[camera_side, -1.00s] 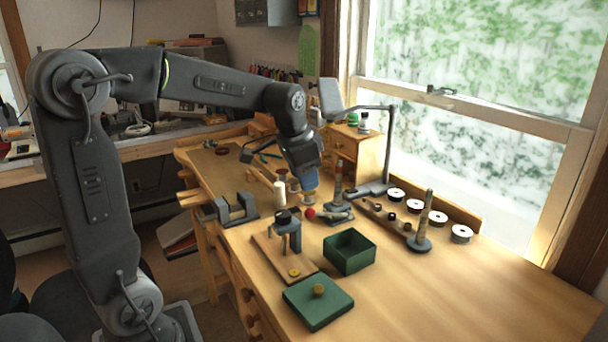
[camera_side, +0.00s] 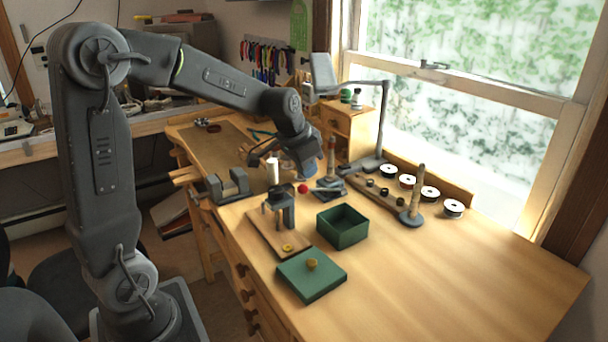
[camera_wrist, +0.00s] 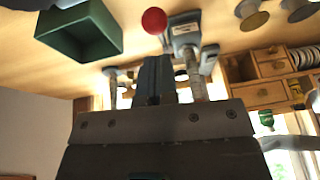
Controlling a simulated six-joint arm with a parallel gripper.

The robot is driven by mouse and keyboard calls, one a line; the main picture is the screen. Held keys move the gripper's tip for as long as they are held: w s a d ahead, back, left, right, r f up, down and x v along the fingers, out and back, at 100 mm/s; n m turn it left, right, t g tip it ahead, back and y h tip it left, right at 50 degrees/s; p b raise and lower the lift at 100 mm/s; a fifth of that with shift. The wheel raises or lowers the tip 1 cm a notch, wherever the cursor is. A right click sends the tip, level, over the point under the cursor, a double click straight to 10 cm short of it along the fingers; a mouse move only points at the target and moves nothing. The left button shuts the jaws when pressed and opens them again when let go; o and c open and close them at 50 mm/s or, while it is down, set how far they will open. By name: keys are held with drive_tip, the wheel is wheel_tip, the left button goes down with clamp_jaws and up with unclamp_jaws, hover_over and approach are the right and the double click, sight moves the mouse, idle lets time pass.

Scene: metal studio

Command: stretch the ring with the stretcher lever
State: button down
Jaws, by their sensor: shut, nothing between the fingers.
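The stretcher stands past the green box, with a dark base and an upright tapered post (camera_side: 331,158). Its lever ends in a red ball knob (camera_side: 303,189) and lies low, pointing left in the side view. In the wrist view the knob (camera_wrist: 154,20) is beyond my fingertips, and the post (camera_wrist: 192,76) is just right of them. My gripper (camera_side: 308,176) points down above and behind the knob. Its fingers (camera_wrist: 154,62) are together and empty, apart from the knob in the wrist view. I cannot make out a ring on the post.
An open green box (camera_side: 342,228) and its lid (camera_side: 312,276) stand in front. A small press on a board (camera_side: 262,232), a white cylinder (camera_side: 272,171) and a vise (camera_side: 229,186) are left. A spool rack and lamp stand right. The bench's front right is clear.

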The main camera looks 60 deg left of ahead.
sight(299, 190)
drive_tip(key=shift+s+a+f, duration=0.1)
drive_tip(key=shift+s+f, duration=0.3)
drive_tip(key=shift+f, duration=0.45)
drive_tip(key=s+f, duration=0.1)
drive_tip(key=f, duration=0.2)
drive_tip(key=shift+s, duration=0.35)
